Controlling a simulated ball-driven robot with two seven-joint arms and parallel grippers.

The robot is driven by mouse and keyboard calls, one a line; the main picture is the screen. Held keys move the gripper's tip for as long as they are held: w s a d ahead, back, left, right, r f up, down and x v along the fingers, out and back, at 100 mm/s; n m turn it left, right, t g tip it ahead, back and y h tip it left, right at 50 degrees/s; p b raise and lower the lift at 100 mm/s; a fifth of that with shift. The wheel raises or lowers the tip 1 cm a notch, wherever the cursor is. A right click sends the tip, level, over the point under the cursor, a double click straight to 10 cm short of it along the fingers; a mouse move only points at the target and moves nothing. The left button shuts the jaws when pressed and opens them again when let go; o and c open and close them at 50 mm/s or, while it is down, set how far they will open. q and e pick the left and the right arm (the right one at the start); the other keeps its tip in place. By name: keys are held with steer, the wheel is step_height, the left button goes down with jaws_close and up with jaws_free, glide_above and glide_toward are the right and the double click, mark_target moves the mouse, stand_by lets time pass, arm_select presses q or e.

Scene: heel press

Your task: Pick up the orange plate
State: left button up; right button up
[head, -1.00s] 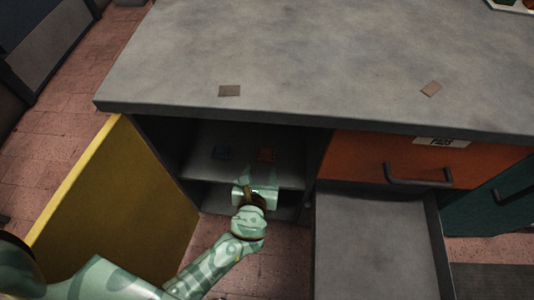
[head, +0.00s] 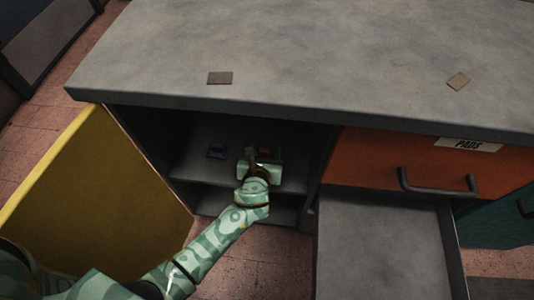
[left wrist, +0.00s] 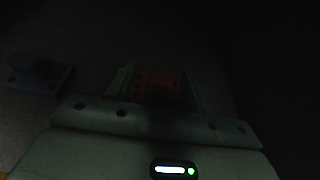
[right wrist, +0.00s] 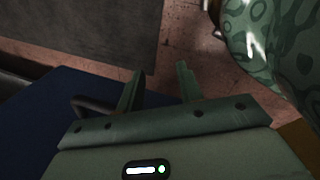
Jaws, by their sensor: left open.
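The orange plate (head: 270,153) lies on the shelf inside the open cabinet, mostly hidden behind my left gripper (head: 262,163) in the head view. In the dark left wrist view the orange plate (left wrist: 158,85) shows between the two fingertips of my left gripper (left wrist: 158,82). That gripper is open, with a finger on each side of the plate; I cannot tell whether they touch it. My right gripper (right wrist: 158,82) is open and empty in the right wrist view, and it is outside the head view.
A blue part (head: 217,152) lies left of the plate on the shelf (head: 190,168). The yellow door (head: 110,195) stands open at left. An open drawer (head: 385,245) sits right of the cabinet opening, below an orange drawer front (head: 360,165). The grey countertop (head: 320,60) overhangs the shelf.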

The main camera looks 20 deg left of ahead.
arm_select(q)
steer(key=shift+w+f, duration=0.2)
steer(key=shift+w, duration=0.1)
steer(key=shift+r, duration=0.15)
arm_select(e)
steer(key=shift+w+a+r, duration=0.1)
steer(key=shift+w+a, duration=0.15)
steer(key=shift+a, duration=0.05)
arm_select(q)
jaws_close()
steer(key=shift+a, duration=0.1)
